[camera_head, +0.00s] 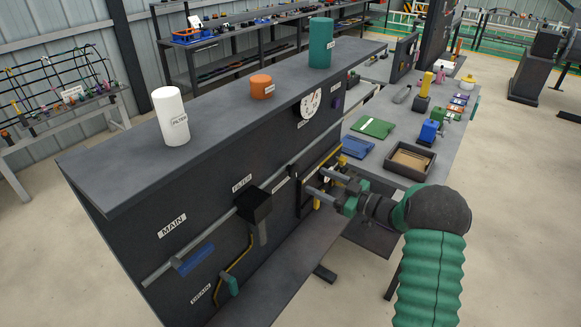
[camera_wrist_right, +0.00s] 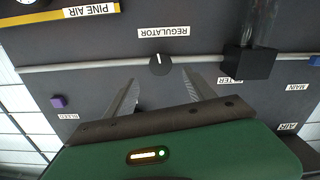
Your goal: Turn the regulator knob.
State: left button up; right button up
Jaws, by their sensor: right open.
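The regulator knob (camera_wrist_right: 160,65) is a small black round knob with a white pointer mark. It sits on the dark panel just below the REGULATOR label (camera_wrist_right: 163,32) in the right wrist view. The pointer mark is toward the top of that picture. My right gripper (camera_wrist_right: 158,78) is open, with its two fingers on either side of the knob's line and their tips a little below it in the picture. I cannot tell the gap in depth. In the head view the right gripper (camera_head: 316,182) faces the panel, and the knob cannot be made out there. My left gripper is out of view.
A pipe runs along the panel (camera_head: 190,245) through a black filter block (camera_head: 254,204). A blue handle (camera_head: 194,260) and a yellow drain line with a green handle (camera_head: 234,285) are lower left. A purple button (camera_wrist_right: 59,101) is nearby. A bench with a brown tray (camera_head: 409,160) stands behind.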

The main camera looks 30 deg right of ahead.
aim_at(296, 171)
jog(key=p+x, duration=0.1)
jog(key=x, duration=0.9)
jog(key=shift+s+r, duration=0.1)
jog(key=c, duration=1.3)
jog(key=shift+f+n+b, duration=0.25)
jog(key=shift+n+b, duration=0.25)
jog(key=shift+b, duration=0.25)
jog(key=shift+r, duration=0.3)
jog(key=o, duration=1.3)
